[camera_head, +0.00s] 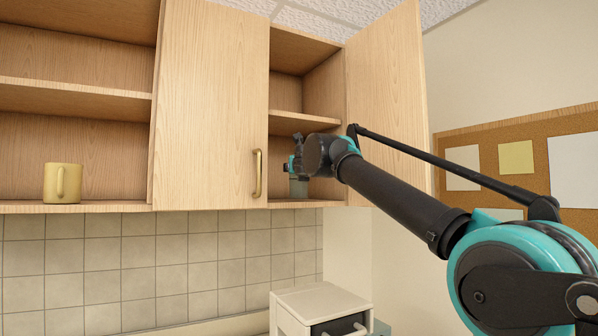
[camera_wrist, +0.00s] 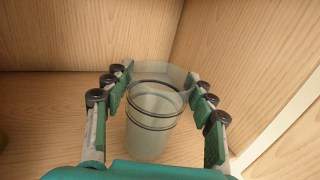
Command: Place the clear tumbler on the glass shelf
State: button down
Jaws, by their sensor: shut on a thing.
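The clear tumbler (camera_wrist: 152,125) is upright between the fingers of my gripper (camera_wrist: 160,105), which is shut on it. In the head view my gripper (camera_head: 298,166) reaches into the right-hand open cabinet, with the greyish tumbler (camera_head: 299,188) below it. The tumbler is just above or on the cabinet's bottom shelf (camera_head: 312,203); I cannot tell whether they touch. The shelves look wooden, and no shelf made of glass shows. A middle shelf (camera_head: 295,117) is above. My arm hides part of the cabinet's inside.
An open door (camera_head: 388,95) stands right of the cabinet, close to my arm. Another door (camera_head: 210,110) with a brass handle is at its left. A yellow mug (camera_head: 62,183) stands in the left cabinet. A white drawer unit (camera_head: 308,305) is below.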

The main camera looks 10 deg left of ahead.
jog(key=shift+f, duration=0.25)
jog(key=shift+f, duration=0.1)
jog(key=c, duration=0.5)
grip_release()
jog(key=shift+c, duration=0.2)
jog(key=shift+s, duration=0.2)
jog(key=v, duration=1.1)
jog(key=shift+s, duration=0.3)
jog(key=shift+d, duration=0.15)
